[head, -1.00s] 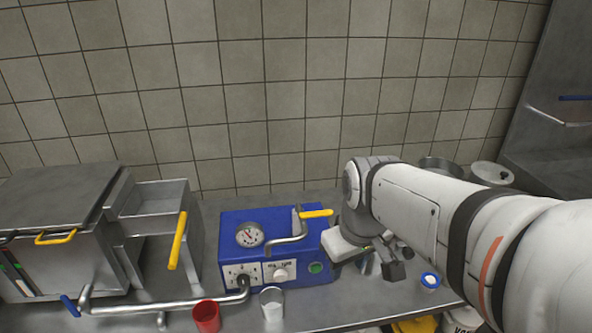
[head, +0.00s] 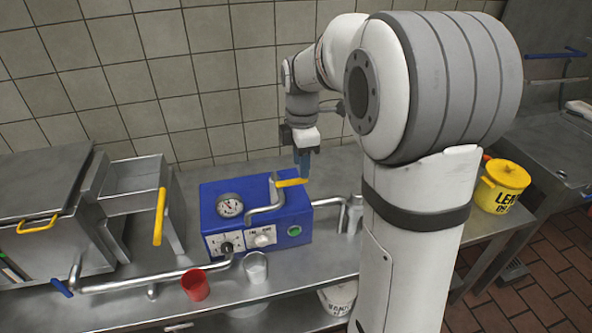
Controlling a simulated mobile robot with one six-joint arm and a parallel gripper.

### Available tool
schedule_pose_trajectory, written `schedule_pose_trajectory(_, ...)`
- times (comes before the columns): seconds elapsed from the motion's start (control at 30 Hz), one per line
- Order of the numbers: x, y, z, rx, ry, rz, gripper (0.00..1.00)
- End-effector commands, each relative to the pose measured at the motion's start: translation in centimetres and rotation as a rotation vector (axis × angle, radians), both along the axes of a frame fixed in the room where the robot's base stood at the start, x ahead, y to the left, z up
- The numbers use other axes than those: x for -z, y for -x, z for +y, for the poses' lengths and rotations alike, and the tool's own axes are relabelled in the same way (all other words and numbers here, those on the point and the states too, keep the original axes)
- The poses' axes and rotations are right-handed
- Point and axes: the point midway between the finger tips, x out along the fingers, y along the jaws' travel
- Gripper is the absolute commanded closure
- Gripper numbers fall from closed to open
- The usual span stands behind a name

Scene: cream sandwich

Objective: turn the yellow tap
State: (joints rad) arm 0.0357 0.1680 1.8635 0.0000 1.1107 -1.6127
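The yellow tap handle (head: 291,182) sits on a bent metal pipe at the top right of the blue machine (head: 209,193), and points to the right. My gripper (head: 302,172) points down right at this handle, with its fingertips at or just behind the handle's right end. I cannot tell whether it touches the handle. The fingers overlap in this view, so their opening is hidden. A second, longer yellow lever (head: 159,217) stands upright on the metal unit at the left.
A red cup (head: 195,285) and a metal cup (head: 256,268) stand in front of the machine, by a long pipe (head: 130,285). A yellow pot (head: 503,187) stands at the right. My arm hides part of the counter's right side.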

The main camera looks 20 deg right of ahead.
Motion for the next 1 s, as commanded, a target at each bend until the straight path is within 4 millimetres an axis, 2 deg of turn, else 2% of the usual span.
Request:
schedule_pose_trajectory(0.2,2.8,0.1,0.0,0.002,0.000,0.001,0.62)
schedule_pose_trajectory(0.57,3.5,0.1,-0.1,0.004,0.000,-0.001,0.62)
schedule_pose_trajectory(1.0,3.5,0.1,-0.1,0.004,0.000,-0.001,0.97)
